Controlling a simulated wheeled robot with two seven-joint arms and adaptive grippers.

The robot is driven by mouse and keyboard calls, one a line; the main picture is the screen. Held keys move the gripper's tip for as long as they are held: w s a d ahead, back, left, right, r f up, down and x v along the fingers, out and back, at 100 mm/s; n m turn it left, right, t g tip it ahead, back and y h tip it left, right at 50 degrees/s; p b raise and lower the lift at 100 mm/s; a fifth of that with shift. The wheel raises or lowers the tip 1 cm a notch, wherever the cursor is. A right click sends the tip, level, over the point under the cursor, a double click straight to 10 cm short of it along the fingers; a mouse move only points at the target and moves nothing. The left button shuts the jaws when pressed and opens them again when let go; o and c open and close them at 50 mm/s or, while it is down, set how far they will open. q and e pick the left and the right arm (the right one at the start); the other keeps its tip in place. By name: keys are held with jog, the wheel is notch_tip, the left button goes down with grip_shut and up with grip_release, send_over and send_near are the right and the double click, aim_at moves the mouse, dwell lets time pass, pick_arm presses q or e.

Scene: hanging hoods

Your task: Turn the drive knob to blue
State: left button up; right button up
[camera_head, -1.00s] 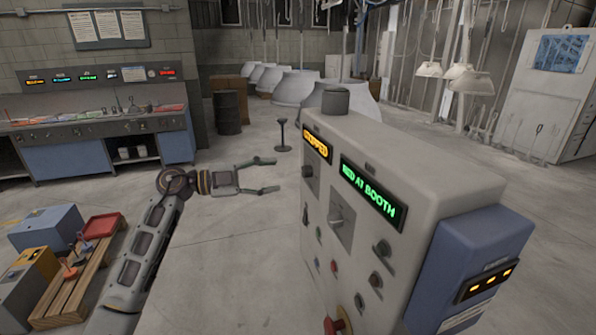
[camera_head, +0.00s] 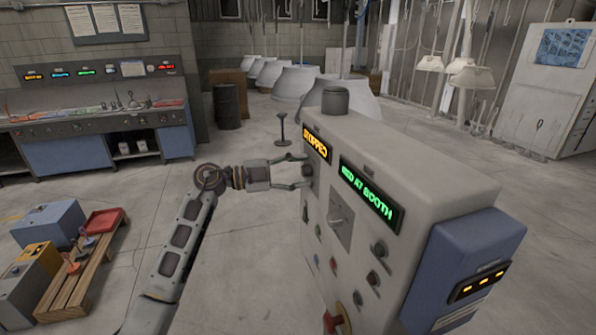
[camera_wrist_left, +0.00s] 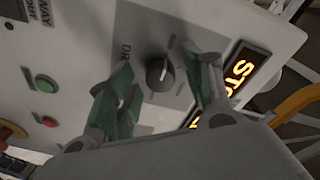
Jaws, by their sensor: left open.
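The control box (camera_head: 425,165) stands upright, with a lit amber STOPPED display (camera_head: 316,145) and a green display reading RED AT BOOTH (camera_head: 368,193). The drive knob (camera_wrist_left: 160,75) is a dark round knob with a light pointer line, on a grey plate partly lettered "DR" in the left wrist view. My left gripper (camera_head: 299,171) is open at the box's panel, below the STOPPED display. In the left wrist view its green-padded fingers (camera_wrist_left: 165,82) are apart on either side of the knob; contact is not clear. The plate's other lettering is unreadable. My right gripper is not in view.
A pallet (camera_head: 85,275) with boxes stands at lower left.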

pick_arm(q)
jog(key=c, duration=1)
